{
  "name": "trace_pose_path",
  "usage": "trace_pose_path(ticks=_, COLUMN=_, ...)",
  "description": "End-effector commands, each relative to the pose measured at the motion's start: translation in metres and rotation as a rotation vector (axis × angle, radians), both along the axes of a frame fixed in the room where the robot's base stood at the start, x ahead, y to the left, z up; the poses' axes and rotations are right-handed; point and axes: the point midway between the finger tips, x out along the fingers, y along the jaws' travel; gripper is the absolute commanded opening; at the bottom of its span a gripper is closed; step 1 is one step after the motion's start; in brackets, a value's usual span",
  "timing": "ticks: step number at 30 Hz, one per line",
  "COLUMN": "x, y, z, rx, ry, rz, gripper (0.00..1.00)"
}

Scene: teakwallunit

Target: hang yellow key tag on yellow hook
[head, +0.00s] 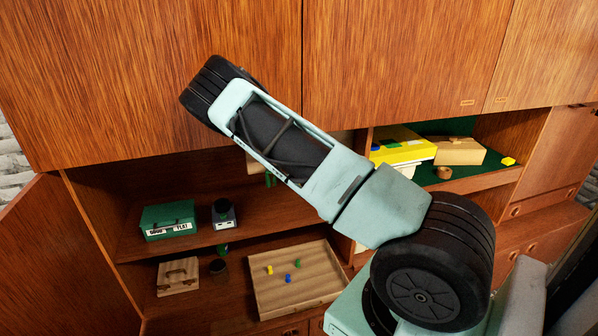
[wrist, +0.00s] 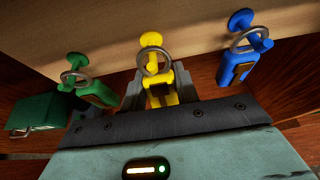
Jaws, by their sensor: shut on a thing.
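In the wrist view the yellow key tag (wrist: 163,94) sits between the jaws of my gripper (wrist: 160,92), which is shut on it. Its metal ring (wrist: 139,64) stands up from the tag and overlaps the yellow hook (wrist: 151,39) in the picture. I cannot tell whether the ring is around the hook's peg or only in front of it. The yellow hook is fixed to a pale wooden board (wrist: 190,35). In the head view my arm hides the gripper, the yellow tag and the yellow hook.
A green tag (wrist: 98,94) hangs by its ring at a green hook (wrist: 77,61) on the left; a blue tag (wrist: 236,68) hangs at a blue hook (wrist: 241,20) on the right. A green box (head: 168,220) and a wooden tray (head: 298,300) with small pegs stand lower left.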

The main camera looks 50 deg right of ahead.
Motion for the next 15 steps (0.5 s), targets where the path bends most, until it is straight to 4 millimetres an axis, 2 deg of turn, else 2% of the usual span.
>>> trace_pose_path(ticks=8, x=-0.0001, y=0.0, z=0.0, rx=0.0, ry=0.0, rz=0.0, gripper=0.05)
trace_pose_path(ticks=9, x=0.0, y=0.0, z=0.0001, rx=0.0, ry=0.0, rz=0.0, gripper=0.38)
trace_pose_path(ticks=11, x=-0.0001, y=0.0, z=0.0, rx=0.0, ry=0.0, rz=0.0, gripper=0.55)
trace_pose_path(ticks=15, x=0.0, y=0.0, z=0.0001, rx=0.0, ry=0.0, rz=0.0, gripper=0.56)
